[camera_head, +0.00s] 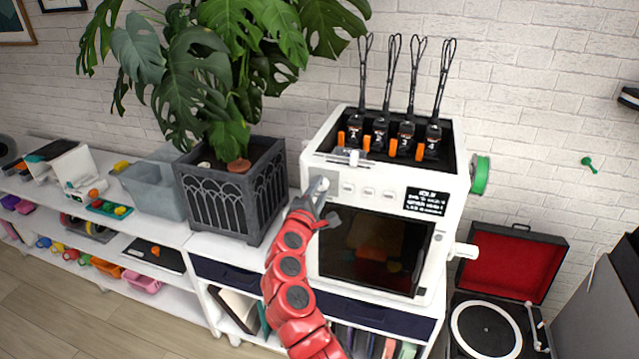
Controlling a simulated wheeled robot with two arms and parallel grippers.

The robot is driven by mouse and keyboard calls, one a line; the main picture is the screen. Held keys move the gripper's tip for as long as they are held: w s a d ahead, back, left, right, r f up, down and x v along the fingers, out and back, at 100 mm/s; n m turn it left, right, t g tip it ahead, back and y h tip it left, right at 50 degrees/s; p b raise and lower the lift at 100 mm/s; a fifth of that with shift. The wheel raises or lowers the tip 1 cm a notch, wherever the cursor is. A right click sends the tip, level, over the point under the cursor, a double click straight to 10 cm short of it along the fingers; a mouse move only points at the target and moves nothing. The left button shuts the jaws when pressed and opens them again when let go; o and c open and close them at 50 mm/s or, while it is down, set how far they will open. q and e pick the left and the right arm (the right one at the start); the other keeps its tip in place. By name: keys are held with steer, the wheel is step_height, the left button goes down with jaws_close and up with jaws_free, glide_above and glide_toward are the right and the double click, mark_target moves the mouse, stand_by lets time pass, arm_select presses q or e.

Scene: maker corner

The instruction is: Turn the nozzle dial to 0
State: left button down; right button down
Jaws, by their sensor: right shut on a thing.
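A white printer-like machine (385,178) stands on the white shelf unit. The nozzle dial (321,184) is a pale round knob at the upper left of its front face. My right gripper (318,199), on a red arm rising from below, is shut on the dial and partly covers it. The dial's markings and pointer are too small and too covered to read. Several black nozzle units with orange tabs, numbered from 1, sit in the open top (381,135). My left gripper is not in view.
A dark planter (225,190) with a large leafy plant stands close to the machine's left. A green spool (480,175) and a white handle (463,251) stick out at its right. An open record player (487,328) is at lower right.

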steer(key=shift+n+p, duration=0.7)
steer(key=shift+n, duration=0.4)
steer(key=shift+f, duration=0.1)
steer(key=shift+c, duration=2.3)
jaws_free()
